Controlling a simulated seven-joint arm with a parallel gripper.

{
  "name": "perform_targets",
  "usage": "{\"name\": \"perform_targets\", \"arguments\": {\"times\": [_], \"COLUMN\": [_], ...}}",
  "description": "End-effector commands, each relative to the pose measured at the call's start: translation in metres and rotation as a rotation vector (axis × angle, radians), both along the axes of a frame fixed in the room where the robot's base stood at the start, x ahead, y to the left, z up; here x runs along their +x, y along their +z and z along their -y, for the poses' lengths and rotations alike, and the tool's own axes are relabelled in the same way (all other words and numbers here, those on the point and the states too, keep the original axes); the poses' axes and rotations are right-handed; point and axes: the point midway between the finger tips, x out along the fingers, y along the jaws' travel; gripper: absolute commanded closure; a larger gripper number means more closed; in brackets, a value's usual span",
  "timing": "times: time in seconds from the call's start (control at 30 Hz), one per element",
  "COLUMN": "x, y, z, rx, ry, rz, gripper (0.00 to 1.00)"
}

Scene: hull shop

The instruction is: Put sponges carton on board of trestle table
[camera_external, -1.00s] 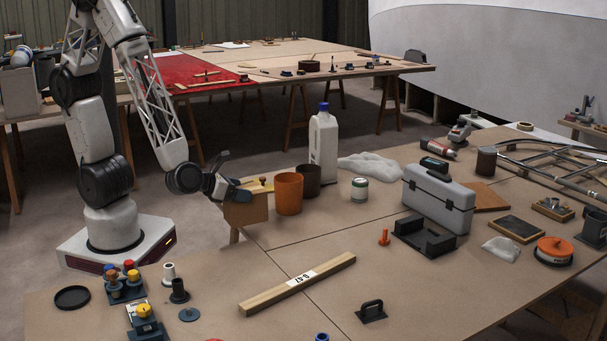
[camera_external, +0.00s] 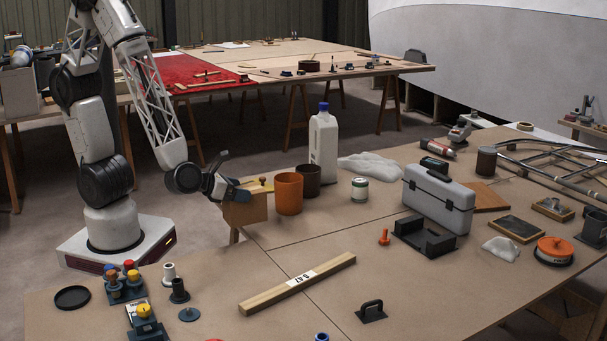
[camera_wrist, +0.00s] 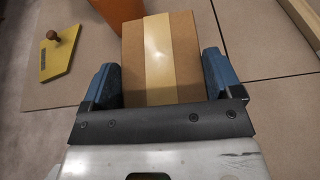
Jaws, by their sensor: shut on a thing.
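The sponges carton (camera_external: 246,208) is a brown cardboard box with a paler tape strip, at the left edge of the trestle table's board (camera_external: 225,285). In the wrist view the carton (camera_wrist: 160,62) sits between the two blue fingers of my gripper (camera_wrist: 161,80). My gripper (camera_external: 236,189) is shut on the carton from its left side. The carton's near end and underside are hidden in the wrist view, and I cannot tell whether it rests on the board or hangs at its edge.
An orange cup (camera_external: 288,194) stands just right of the carton, with a dark brown cup (camera_external: 307,180) and a white jug (camera_external: 323,148) behind. A yellow float with a wooden knob (camera_wrist: 50,70) lies close by. A timber bar (camera_external: 298,284) lies in front, with bare board around it.

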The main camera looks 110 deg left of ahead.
Motion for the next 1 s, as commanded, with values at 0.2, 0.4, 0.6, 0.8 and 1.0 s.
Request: {"name": "perform_targets", "arguments": {"times": [0.2,0.4,0.6,0.8,1.0], "x": [0.002,0.007,0.011,0.013,0.012], "y": [0.002,0.005,0.010,0.015,0.021], "z": [0.010,0.032,0.065,0.100,0.136], "rx": [0.000,0.001,0.001,0.001,0.001], "ry": [-0.017,-0.055,-0.112,-0.171,-0.230], "rz": [0.001,0.001,0.002,0.002,0.002], "gripper": [0.62,0.62,0.62,0.62,0.62]}}
